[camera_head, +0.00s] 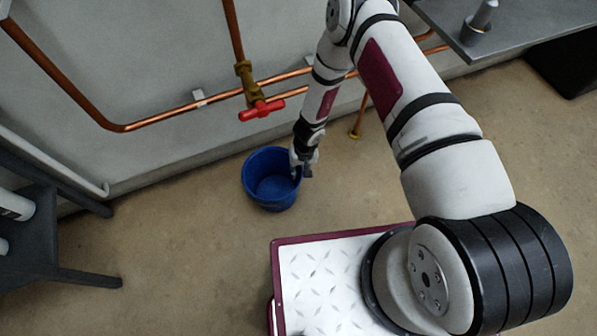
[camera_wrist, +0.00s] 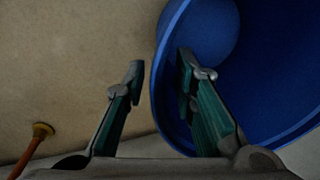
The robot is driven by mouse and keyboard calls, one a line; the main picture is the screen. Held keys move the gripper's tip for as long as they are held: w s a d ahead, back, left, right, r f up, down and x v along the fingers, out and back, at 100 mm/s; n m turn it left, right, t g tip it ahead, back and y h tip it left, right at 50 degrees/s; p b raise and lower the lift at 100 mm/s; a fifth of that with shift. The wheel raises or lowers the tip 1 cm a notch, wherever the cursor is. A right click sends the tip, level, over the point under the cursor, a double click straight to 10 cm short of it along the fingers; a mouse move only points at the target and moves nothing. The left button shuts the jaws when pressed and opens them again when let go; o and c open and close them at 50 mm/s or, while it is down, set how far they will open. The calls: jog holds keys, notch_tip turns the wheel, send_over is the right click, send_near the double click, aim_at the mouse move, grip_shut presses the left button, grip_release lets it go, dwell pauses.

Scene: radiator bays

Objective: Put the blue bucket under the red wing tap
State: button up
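The blue bucket (camera_head: 258,197) stands upright on the floor by the wall, below the red wing tap (camera_head: 262,110) in the head view. I cannot tell whether it is exactly beneath the outlet. The tap is on a brass valve on a vertical copper pipe. My gripper (camera_head: 303,170) is at the bucket's right rim. In the wrist view my gripper (camera_wrist: 160,72) is open around the rim of the bucket (camera_wrist: 260,75). One finger is inside the bucket and the other outside, with a gap between the outer finger and the wall.
Copper pipes (camera_head: 165,122) run along the wall, and a brass floor fitting (camera_head: 354,133) stands right of the bucket. A dark rack (camera_head: 35,250) is at left and a grey table (camera_head: 535,22) at upper right. The floor left of the bucket is clear.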

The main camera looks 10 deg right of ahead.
jog(key=w+r+y+p, duration=0.1)
jog(key=w+r+p, duration=0.15)
jog(key=r, duration=1.05)
jog(key=w+r+y+p, duration=0.1)
jog(key=w+r, duration=0.2)
jog(key=r, duration=1.1)
jog(key=s+r+n, duration=0.1)
jog(key=s+r, duration=0.1)
jog(key=r, duration=0.8)
jog(key=s+r, duration=0.2)
jog(key=r, duration=0.7)
jog(key=s+d+r, duration=0.3)
jog(key=s+r, duration=0.4)
jog(key=r, duration=0.1)
jog(key=s+d+r, duration=0.3)
jog(key=s+r, duration=0.4)
jog(key=s, duration=0.1)
jog(key=s+d+r+m+h, duration=0.1)
jog(key=s+d+r, duration=0.1)
jog(key=s, duration=0.6)
jog(key=s+d+r+m+h, duration=0.1)
jog(key=s+d, duration=0.3)
jog(key=s, duration=0.5)
jog(key=shift+s+d+r+h, duration=0.25)
jog(key=shift+d+r+h, duration=0.15)
jog(key=shift+h, duration=0.2)
